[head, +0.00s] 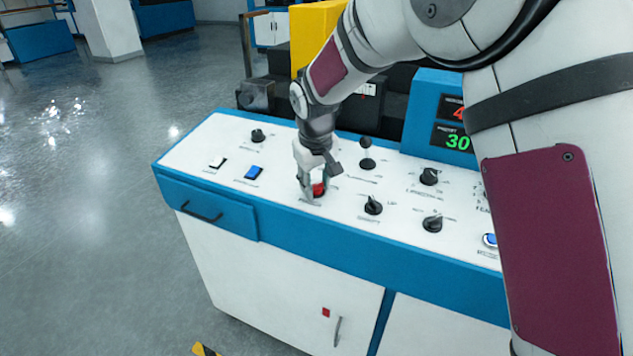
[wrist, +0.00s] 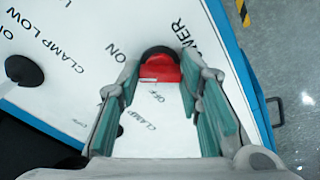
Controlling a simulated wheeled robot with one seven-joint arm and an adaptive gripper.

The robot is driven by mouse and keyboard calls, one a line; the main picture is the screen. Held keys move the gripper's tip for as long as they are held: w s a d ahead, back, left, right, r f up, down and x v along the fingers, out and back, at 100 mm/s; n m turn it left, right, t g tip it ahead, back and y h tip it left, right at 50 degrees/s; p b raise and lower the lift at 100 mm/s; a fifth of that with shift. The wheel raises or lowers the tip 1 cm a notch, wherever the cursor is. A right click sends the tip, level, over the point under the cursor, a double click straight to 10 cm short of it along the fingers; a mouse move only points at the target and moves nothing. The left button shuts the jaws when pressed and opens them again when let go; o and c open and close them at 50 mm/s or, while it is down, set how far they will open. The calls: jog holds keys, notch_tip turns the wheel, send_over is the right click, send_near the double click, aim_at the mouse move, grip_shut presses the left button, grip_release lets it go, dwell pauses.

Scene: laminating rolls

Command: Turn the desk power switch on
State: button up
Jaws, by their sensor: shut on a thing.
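A red switch (head: 319,189) with a dark round base sits on the white top of the blue-edged desk. My gripper (head: 312,190) points down over it, with its fingers on either side. In the wrist view the red switch (wrist: 160,69) lies between the two green-padded fingertips of my gripper (wrist: 160,75), which is shut on it. ON and OFF are printed on the panel near it, but its own label is partly hidden.
To the left are a blue rocker (head: 254,172), a white rocker (head: 217,163) and a black knob (head: 257,135). A blue display box (head: 430,110) stands at the back. Floor at left is clear.

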jog(key=shift+m, duration=0.9)
jog(key=o, duration=1.2)
jog(key=shift+c, duration=0.2)
jog(key=v, duration=1.2)
jog(key=shift+a, duration=0.2)
jog(key=shift+s, duration=0.1)
